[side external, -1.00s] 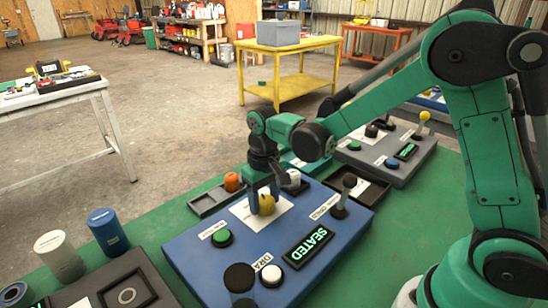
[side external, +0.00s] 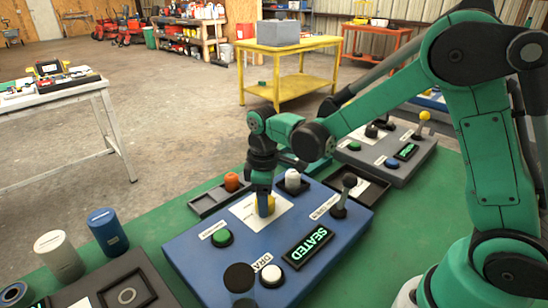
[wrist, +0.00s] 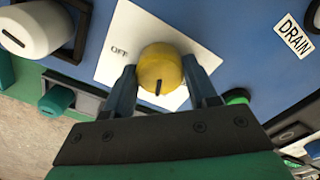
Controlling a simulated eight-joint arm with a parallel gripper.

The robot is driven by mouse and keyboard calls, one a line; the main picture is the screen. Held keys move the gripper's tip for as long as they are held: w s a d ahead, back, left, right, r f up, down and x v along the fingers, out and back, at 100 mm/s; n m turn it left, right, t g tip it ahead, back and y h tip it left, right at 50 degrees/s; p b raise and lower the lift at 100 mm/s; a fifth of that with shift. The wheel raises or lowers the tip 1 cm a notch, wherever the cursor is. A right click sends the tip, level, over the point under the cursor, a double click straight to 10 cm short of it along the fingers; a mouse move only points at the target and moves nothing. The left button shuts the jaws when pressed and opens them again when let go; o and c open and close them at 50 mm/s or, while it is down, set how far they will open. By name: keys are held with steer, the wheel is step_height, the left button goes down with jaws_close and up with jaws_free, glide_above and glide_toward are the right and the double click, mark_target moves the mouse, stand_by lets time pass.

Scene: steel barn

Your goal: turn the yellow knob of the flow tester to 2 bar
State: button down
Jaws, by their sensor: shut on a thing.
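The yellow knob (wrist: 160,66) sits on a white card (wrist: 115,62) on the blue flow tester (side external: 190,262). In the wrist view my gripper (wrist: 158,76) has one finger on each side of the knob, shut on it. A dark pointer line on the knob points toward the gripper's palm, at the bottom of the picture. The word OFF is printed left of the knob; other scale marks are hidden or unreadable. In the side view the fingers, seen edge-on, cover most of the knob (side external: 271,203).
The blue panel also bears a green button (side external: 222,237), a white button (side external: 271,275), a dark-knobbed lever (side external: 347,190) and a display (side external: 308,250) reading SEATED. A white-capped part (side external: 292,179) stands behind the knob. A grey panel (side external: 395,165) stands farther back.

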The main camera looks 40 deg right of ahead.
steer(key=shift+n, duration=0.3)
stand_by(0.4)
steer(key=shift+c, duration=1.3)
jaws_free()
steer(key=shift+r, duration=2.85)
steer(key=s+d+r+m+t, duration=0.2)
steer(key=s+r+m+t, duration=0.2)
steer(key=s+m+t, duration=0.3)
steer(key=shift+s+m, duration=0.9)
